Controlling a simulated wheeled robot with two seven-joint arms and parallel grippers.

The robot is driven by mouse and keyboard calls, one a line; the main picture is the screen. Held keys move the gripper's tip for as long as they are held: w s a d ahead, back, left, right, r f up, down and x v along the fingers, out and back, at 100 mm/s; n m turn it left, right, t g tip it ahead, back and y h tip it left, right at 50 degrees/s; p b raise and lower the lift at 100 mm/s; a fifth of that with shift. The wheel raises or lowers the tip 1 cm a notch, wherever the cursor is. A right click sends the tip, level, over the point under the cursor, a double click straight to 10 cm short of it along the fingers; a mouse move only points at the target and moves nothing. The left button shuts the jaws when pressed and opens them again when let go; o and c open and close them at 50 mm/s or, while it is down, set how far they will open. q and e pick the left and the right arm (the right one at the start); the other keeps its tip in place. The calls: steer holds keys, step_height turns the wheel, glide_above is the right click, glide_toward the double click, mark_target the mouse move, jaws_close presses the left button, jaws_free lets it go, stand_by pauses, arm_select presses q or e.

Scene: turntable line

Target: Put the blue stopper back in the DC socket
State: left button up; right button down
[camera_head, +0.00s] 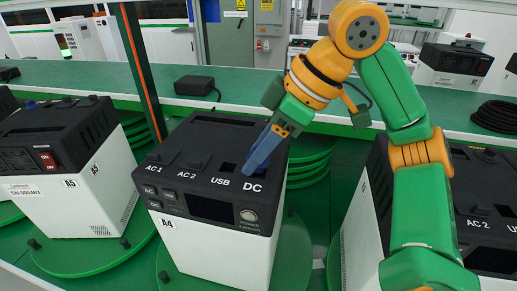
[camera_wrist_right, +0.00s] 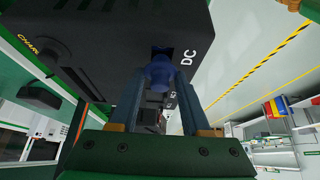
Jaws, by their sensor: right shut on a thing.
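My right gripper (camera_head: 262,150) reaches down to the top of the black-and-white power unit A4 (camera_head: 216,240), just above the DC label (camera_head: 252,187). It is shut on the blue stopper (camera_wrist_right: 158,73), which shows between the fingertips in the right wrist view. I cannot tell whether the stopper touches the socket. In the head view the fingers hide the socket, and the stopper blends with them. My left gripper is not in view.
Similar units stand at left, A5 (camera_head: 75,195), and at right (camera_head: 478,215), on green turntables (camera_head: 290,250). Behind is a green bench (camera_head: 250,97) with a small black box (camera_head: 194,87) and coiled black cable (camera_head: 495,116). An orange-edged post (camera_head: 141,72) rises left of A4.

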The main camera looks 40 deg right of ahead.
steer(key=shift+f+b, duration=0.5)
steer(key=shift+f, duration=0.3)
steer(key=shift+c, duration=1.4)
jaws_free()
steer(key=p+v, duration=0.3)
steer(key=v, duration=0.4)
steer(key=shift+w+r, duration=0.1)
steer(key=shift+s, duration=0.25)
